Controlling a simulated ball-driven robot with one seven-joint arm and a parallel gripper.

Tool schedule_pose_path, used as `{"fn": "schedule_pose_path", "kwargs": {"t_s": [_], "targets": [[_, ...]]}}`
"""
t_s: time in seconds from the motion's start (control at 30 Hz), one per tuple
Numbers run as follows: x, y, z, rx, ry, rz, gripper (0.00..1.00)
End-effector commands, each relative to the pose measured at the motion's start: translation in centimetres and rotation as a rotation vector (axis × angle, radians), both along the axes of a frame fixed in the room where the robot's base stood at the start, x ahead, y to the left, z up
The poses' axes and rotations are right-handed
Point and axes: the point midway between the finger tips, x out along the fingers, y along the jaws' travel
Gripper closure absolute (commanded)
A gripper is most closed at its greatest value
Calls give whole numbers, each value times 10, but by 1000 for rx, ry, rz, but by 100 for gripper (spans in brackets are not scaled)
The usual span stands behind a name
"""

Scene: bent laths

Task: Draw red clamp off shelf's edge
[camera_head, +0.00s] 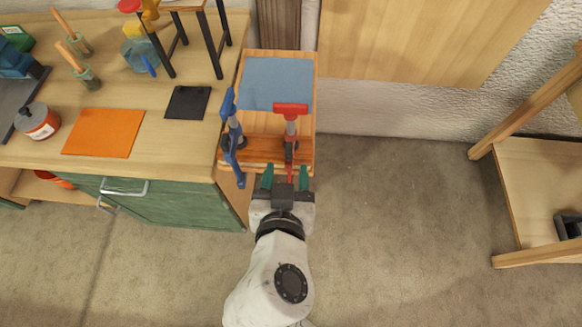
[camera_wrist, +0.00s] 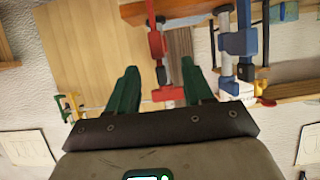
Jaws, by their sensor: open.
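My gripper is open, with a finger on either side of the clamp's near end. I cannot tell whether either finger touches it.
A blue clamp (camera_head: 233,139) stands on the same edge, close left of the red one. A blue cloth (camera_head: 277,83) lies behind them. A green-fronted workbench (camera_head: 177,205) adjoins at left. The floor (camera_head: 395,230) to the right is clear up to a wooden frame (camera_head: 530,185).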

Motion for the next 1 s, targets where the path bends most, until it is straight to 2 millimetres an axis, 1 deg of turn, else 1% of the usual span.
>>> {"fn": "schedule_pose_path", "kwargs": {"t_s": [0.4,0.6,0.8,1.0], "targets": [[48,-3,-25,-1,2,-5,49],[67,-3,-33,-1,2,-5,49],[76,-3,-36,-2,4,-4,49],[77,-3,-36,-2,4,-2,49]]}}
